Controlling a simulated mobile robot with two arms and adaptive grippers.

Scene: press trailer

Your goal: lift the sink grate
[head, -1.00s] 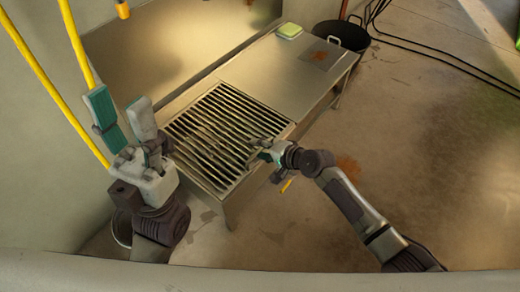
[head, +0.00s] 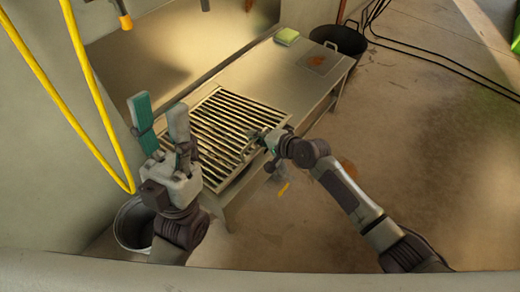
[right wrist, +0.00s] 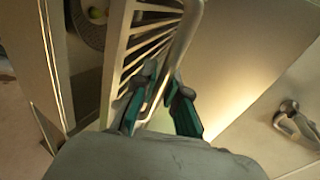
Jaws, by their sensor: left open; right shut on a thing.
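The sink grate (head: 228,122) is a slatted metal rack at the near end of the metal bench. My right gripper (head: 260,137) is shut on its right edge. In the right wrist view the fingers (right wrist: 165,102) are on either side of the grate's pale rim (right wrist: 184,40), with the slats to the left. The grate's right side looks raised a little above the bench. My left gripper (head: 156,118) is open and empty, fingers pointing up, in front of the grate's left side. It hides the grate's left corner.
The metal bench (head: 285,72) carries a green-yellow sponge (head: 287,36) and a stained flat plate (head: 321,63). A black pot (head: 342,39) stands beyond it. A bucket (head: 130,228) stands at the near left. A yellow hose (head: 88,92) hangs at left. The floor at right is mostly clear.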

